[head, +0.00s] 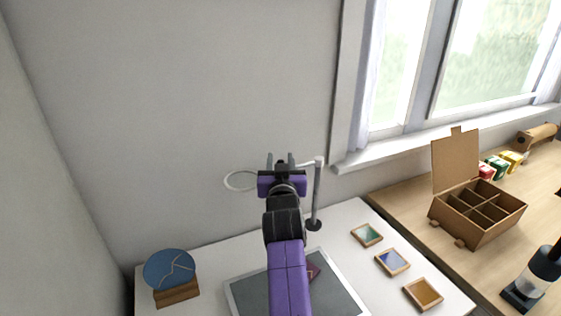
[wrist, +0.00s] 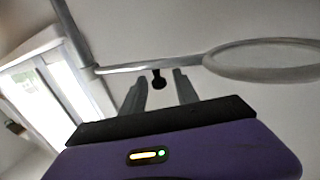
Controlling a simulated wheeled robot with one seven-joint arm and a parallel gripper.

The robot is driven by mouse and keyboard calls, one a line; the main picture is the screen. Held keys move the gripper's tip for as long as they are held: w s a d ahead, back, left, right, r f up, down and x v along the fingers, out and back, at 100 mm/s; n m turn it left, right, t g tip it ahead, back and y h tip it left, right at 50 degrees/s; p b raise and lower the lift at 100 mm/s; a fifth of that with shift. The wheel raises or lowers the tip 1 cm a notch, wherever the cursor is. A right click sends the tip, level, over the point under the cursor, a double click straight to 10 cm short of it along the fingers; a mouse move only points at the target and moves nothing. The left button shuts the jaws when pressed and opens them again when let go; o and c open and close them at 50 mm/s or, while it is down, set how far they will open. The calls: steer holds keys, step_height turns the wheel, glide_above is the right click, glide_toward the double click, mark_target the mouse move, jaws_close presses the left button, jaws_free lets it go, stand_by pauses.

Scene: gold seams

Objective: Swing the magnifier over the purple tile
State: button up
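The magnifier is a pale ring (head: 240,190) on a thin horizontal arm from an upright grey post (head: 317,195). The ring hangs left of the post, in front of the wall. In the wrist view, the ring (wrist: 262,76) is at the right and its arm (wrist: 150,66) crosses beyond my fingers. My gripper (head: 281,160) is open, fingers apart, with a small black knob (wrist: 158,78) visible between them; whether it touches anything is unclear.
A grey mat (head: 345,296) holds a dark reddish piece (head: 313,271), partly hidden by my arm. A blue gold-seamed plate (head: 168,269) stands left. A cardboard divided box (head: 478,213) is right.

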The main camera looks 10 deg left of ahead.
jaws_close()
stand_by(1.3)
